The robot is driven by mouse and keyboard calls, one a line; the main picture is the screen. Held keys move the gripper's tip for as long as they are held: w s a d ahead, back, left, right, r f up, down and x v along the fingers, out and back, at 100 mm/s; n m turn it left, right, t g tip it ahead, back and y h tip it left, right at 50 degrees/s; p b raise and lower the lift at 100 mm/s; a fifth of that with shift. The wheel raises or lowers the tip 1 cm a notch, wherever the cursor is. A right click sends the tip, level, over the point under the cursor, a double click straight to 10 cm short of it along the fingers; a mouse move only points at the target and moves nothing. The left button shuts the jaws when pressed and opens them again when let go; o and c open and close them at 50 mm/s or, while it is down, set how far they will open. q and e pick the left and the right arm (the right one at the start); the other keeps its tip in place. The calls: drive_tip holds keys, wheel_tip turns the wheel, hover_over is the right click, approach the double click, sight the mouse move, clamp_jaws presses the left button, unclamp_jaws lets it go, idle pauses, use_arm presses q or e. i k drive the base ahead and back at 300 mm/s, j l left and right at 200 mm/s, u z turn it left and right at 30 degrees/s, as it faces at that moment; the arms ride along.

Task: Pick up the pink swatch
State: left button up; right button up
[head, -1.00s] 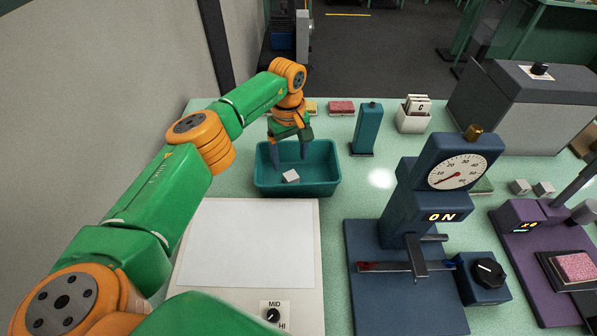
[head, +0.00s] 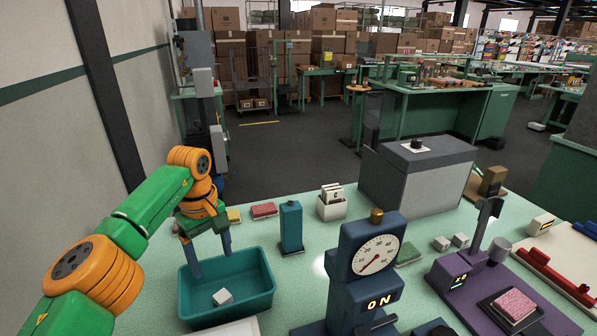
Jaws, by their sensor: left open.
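A pink-red swatch (head: 264,210) lies flat at the back left of the table, beside a yellow one. Another pink speckled swatch (head: 515,303) sits in a dark tray on the purple machine (head: 470,279) at right. My left gripper (head: 212,262) is open and empty, fingers pointing down over the back left of the teal bin (head: 262,293). It is nearer to me than the pink-red swatch and left of it, apart from it. My right gripper is not in view.
A white block (head: 222,297) lies in the bin. A teal upright block (head: 291,227) and a white card holder (head: 332,206) stand right of the pink-red swatch. The blue dial press (head: 362,275) reads ON. A grey box (head: 415,178) stands at the back.

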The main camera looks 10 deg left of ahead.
sight(514, 306)
drive_tip(key=k+l, duration=0.45)
drive_tip(key=k, duration=0.2)
drive_tip(key=k+l, duration=0.5)
drive_tip(key=k, duration=0.15)
